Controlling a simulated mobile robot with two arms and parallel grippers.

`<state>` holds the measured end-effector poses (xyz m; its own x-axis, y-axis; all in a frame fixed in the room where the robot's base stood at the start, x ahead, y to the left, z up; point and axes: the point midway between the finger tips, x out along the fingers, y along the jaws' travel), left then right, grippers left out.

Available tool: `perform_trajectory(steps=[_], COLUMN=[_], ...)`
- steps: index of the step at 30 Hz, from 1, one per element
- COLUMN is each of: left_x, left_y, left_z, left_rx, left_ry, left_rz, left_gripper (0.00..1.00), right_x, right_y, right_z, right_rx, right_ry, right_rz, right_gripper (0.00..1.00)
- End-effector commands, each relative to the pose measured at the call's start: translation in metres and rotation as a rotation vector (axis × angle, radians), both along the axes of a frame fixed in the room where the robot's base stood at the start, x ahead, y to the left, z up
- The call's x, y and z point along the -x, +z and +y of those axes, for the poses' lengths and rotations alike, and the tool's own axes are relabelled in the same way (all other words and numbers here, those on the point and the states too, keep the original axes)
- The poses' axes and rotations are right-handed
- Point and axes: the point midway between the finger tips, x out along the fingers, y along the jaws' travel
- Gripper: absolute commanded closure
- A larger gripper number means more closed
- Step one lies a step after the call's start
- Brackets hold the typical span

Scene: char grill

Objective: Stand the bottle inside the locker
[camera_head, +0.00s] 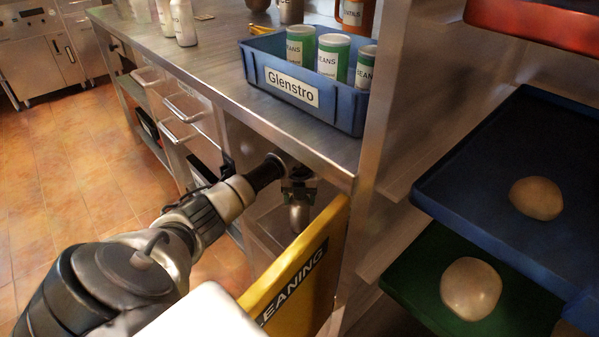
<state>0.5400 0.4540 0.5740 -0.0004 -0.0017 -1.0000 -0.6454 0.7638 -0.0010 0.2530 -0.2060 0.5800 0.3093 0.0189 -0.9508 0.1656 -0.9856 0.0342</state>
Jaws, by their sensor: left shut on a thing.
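My left gripper (298,187) reaches in from the left, below the counter's front edge, beside the yellow door. It is shut on a pale bottle (299,215), whose lower part shows below the fingers. The rest of the bottle is hidden by the gripper, and it looks roughly upright. The locker's yellow door (318,262), lettered "CLEANING", stands open in front of the under-counter space. The locker's inside is mostly hidden behind the door and my arm. My right gripper is out of view.
A blue "Glenstro" crate (257,75) with several green cans stands on the steel counter (205,62). Pale bottles (184,22) stand further back. At right, a rack holds a blue tray (480,160) and a green tray (425,270) with dough-like rounds. Floor at left is clear.

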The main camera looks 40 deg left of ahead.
Motion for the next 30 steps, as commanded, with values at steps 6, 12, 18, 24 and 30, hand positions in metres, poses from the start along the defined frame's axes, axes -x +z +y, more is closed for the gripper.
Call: perform_trajectory(steps=[6,12,18,24,30], left_x=[0.000,0.000,0.000,0.000,0.000], left_y=[-0.001,0.000,0.015,0.051,0.073], left_z=[0.000,0.000,0.001,0.001,0.001], left_rx=[0.000,0.000,-0.001,-0.003,-0.002], left_ry=[0.000,0.001,0.001,0.001,0.001], left_rz=[0.000,0.000,-0.002,-0.003,-0.001], left_gripper=[0.12,0.12,0.12,0.12,0.12], right_x=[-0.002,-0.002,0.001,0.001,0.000], right_y=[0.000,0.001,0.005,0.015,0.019], right_z=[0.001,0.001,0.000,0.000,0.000], right_rx=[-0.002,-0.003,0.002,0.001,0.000], right_ry=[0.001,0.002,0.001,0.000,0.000], right_rz=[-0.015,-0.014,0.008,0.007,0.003], right_gripper=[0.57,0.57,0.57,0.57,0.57])
